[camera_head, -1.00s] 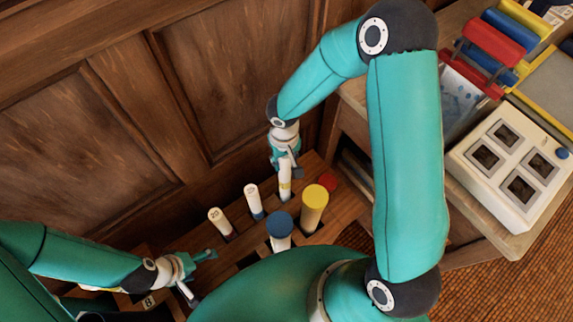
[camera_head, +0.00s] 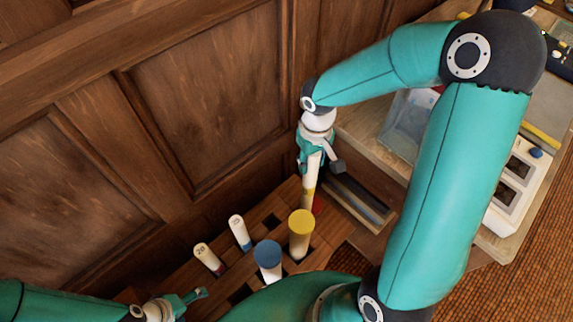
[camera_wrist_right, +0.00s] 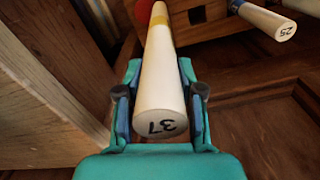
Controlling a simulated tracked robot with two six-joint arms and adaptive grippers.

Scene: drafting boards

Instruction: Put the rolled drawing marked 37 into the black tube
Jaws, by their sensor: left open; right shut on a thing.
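The rolled drawing marked 37 (camera_wrist_right: 162,85) is a white roll with a yellow band, its numbered end towards the right wrist camera. My right gripper (camera_wrist_right: 158,95) is shut around it near that end. In the head view the drawing (camera_head: 310,185) hangs almost upright below my right gripper (camera_head: 317,158), at the rack's far end. Its lower end is in front of a red cap, and I cannot tell whether they touch. My left gripper (camera_head: 188,300) is open and empty at the bottom left. I do not see the black tube in either view.
The wooden rack (camera_head: 271,212) holds rolled drawings marked 20 (camera_head: 208,259) and 25 (camera_head: 239,231), a blue-capped tube (camera_head: 267,256), a yellow-capped tube (camera_head: 301,232) and the red cap (camera_head: 318,206). A panelled wall (camera_head: 200,90) stands close behind. A desk (camera_head: 372,140) is to the right.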

